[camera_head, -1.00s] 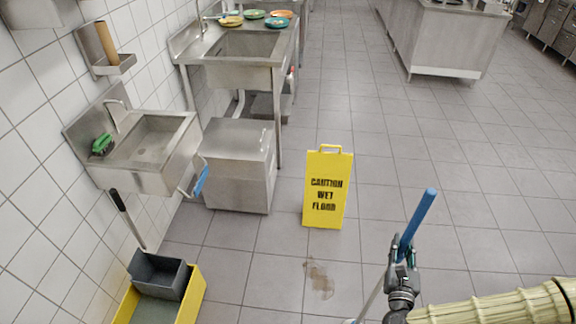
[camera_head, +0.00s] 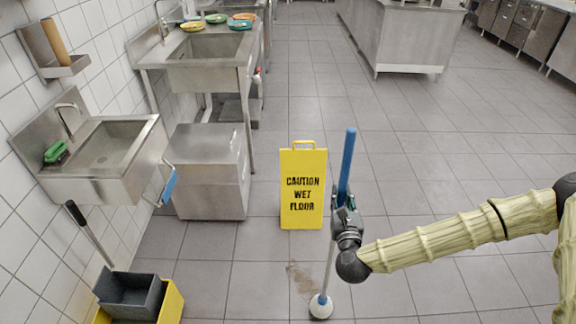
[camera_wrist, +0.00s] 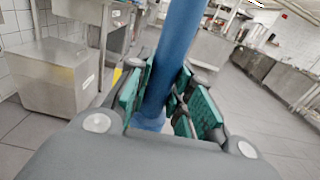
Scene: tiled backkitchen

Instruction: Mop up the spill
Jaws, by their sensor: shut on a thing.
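My gripper (camera_head: 345,212) is shut on the blue handle of a mop (camera_head: 347,165). The wrist view shows the blue handle (camera_wrist: 177,60) between the green finger pads. The mop stands nearly upright, and its round white head (camera_head: 321,306) is at the floor, just right of and nearer than the spill. I cannot tell whether the head touches the floor. The spill (camera_head: 300,275) is a brownish smear on the grey tiles, in front of the yellow caution sign (camera_head: 302,190).
A yellow mop bucket (camera_head: 172,301) with a grey wringer (camera_head: 133,293) stands at the lower left. A steel cabinet (camera_head: 209,172) and a wall sink (camera_head: 105,155) line the left side. Open tiled floor (camera_head: 430,180) lies to the right.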

